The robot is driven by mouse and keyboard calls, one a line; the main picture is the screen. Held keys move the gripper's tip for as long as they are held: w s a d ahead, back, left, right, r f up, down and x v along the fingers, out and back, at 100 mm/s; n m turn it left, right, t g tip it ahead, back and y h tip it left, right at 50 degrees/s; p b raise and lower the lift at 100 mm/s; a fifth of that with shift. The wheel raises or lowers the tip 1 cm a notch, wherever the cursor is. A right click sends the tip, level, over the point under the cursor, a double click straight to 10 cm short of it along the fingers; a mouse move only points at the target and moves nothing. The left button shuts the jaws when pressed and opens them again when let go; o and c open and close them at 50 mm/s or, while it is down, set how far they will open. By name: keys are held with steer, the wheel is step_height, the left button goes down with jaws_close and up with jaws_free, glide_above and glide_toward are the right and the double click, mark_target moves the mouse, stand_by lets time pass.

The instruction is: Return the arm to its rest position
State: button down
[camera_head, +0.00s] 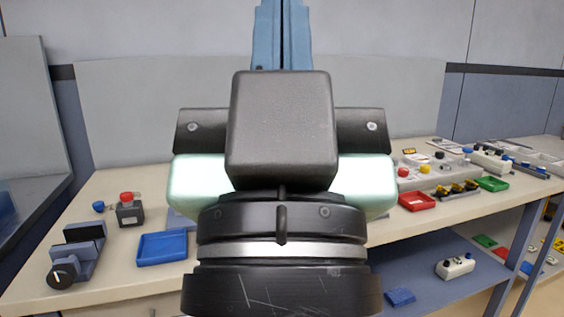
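My gripper's black and white hand (281,130) fills the middle of the view close to the camera, above a black wrist with a silver ring (281,250). Two pale blue upright parts (281,40) with a narrow dark gap between them rise behind the hand to the top edge. I cannot tell whether they are its fingers or something behind it. No fingertips can be made out, and no held object shows. The hand hides the middle of the workbench.
The light workbench (110,285) carries a small vise (78,255), a blue tray (162,248) and a red-button box (130,210) at left. At right are a red tray (416,201), a green tray (492,184) and button boxes. A lower shelf (425,275) holds more parts.

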step_height(320, 180, up, 20)
steer(key=p, duration=1.7)
